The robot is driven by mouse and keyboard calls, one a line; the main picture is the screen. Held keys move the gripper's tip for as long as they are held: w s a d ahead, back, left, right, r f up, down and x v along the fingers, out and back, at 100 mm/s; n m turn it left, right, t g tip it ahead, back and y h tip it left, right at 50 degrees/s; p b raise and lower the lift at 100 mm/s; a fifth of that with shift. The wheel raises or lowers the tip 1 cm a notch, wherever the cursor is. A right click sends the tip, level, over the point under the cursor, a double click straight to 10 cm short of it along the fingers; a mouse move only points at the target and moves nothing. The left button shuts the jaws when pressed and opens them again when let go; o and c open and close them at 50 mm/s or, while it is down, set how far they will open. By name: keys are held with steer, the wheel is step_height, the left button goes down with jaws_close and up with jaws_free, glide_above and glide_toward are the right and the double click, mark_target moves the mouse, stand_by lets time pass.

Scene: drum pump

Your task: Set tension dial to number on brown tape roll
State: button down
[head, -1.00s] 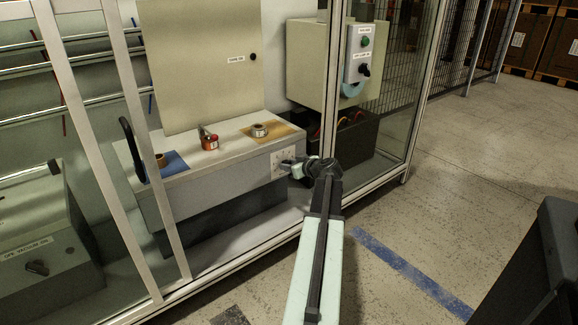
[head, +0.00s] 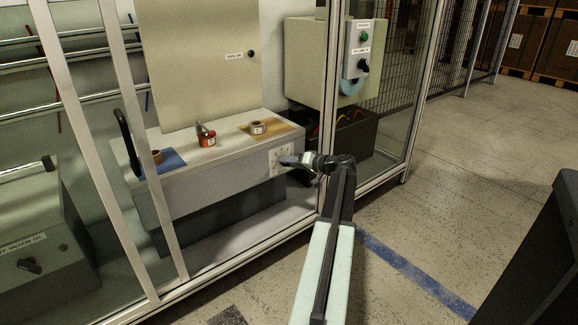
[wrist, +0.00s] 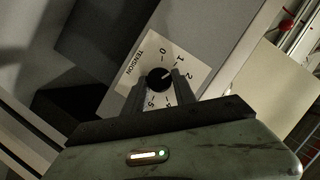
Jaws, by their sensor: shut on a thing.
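The tension dial is a black round knob (wrist: 159,80) on a white plate (wrist: 133,62) marked TENSION, with numbers around it. My gripper (wrist: 159,86) has one finger on each side of the knob and is shut on it. A pale mark on the knob faces the 1–2 side; its exact setting is unclear. In the head view my gripper (head: 290,161) is at the plate (head: 276,161) on the bench front. A brown tape roll (head: 157,157) stands on a blue mat (head: 174,163). Its number is too small to read.
A paler roll (head: 257,128) sits on a tan mat (head: 281,129), with a red tape dispenser (head: 206,137) left of it. Glass panels and metal posts (head: 328,100) frame the bench. A control box (head: 357,52) hangs at right.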

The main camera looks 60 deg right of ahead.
steer(key=shift+f+m+t+b, duration=0.15)
steer(key=shift+m+t+b, duration=0.2)
steer(key=shift+m, duration=0.25)
steer(key=shift+y, duration=0.4)
steer(key=c, duration=1)
jaws_free()
steer(key=p+v, duration=0.1)
steer(key=v, duration=0.7)
